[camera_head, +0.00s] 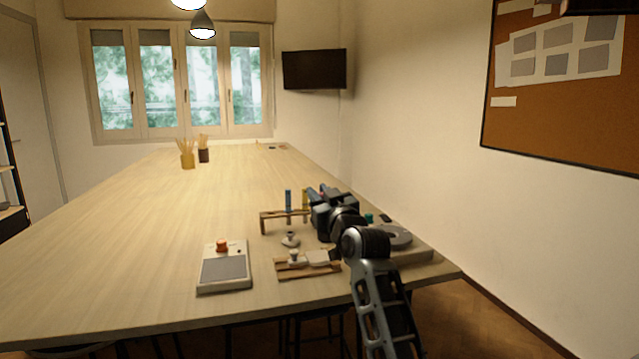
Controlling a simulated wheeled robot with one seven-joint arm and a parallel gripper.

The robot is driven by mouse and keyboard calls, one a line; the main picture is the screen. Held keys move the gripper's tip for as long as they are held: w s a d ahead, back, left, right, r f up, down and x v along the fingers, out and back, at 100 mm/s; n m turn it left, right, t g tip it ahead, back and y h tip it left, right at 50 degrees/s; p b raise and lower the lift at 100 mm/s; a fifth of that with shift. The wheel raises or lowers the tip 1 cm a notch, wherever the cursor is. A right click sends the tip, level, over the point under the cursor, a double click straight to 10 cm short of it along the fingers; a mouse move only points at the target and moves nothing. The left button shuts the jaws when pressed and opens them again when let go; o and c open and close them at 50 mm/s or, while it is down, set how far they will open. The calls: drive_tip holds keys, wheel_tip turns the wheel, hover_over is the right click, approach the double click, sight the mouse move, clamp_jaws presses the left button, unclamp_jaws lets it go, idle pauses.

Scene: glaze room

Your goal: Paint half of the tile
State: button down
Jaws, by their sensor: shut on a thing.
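My gripper (321,212) is over the right end of a small wooden rack (271,215) and is shut. What it holds is mostly hidden; a bit of red shows at the jaws, possibly a brush handle. A pale square piece, apparently the tile (318,257), lies on a wooden board (308,271) in front of my gripper. A small pale knobbed object (294,257) is beside it on the board. Whether the tile bears paint is too small to tell.
A pale slab with a grey panel (224,271) and an orange knob (222,246) lies left of the board. A small grey object (290,239) stands behind the board. A round grey disc (394,236) is to the right.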

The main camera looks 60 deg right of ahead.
drive_tip(key=m+g+p, duration=0.1)
drive_tip(key=p, duration=0.4)
drive_tip(key=shift+s+a+r+y, duration=0.3)
drive_tip(key=shift+s+r+y, duration=0.05)
drive_tip(key=shift+r+y, duration=0.05)
drive_tip(key=p, duration=0.3)
drive_tip(key=shift+s+a+f+m+g+y, duration=0.25)
drive_tip(key=shift+a+f+m+g+y, duration=0.05)
drive_tip(key=shift+f+m+g, duration=0.1)
drive_tip(key=shift+f+b, duration=1.45)
drive_tip(key=shift+f, duration=0.4)
drive_tip(key=shift+f, duration=0.2)
drive_tip(key=shift+a+f+b, duration=0.1)
drive_tip(key=shift+f+b, duration=0.3)
drive_tip(key=shift+b, duration=0.05)
drive_tip(key=shift+f, duration=0.15)
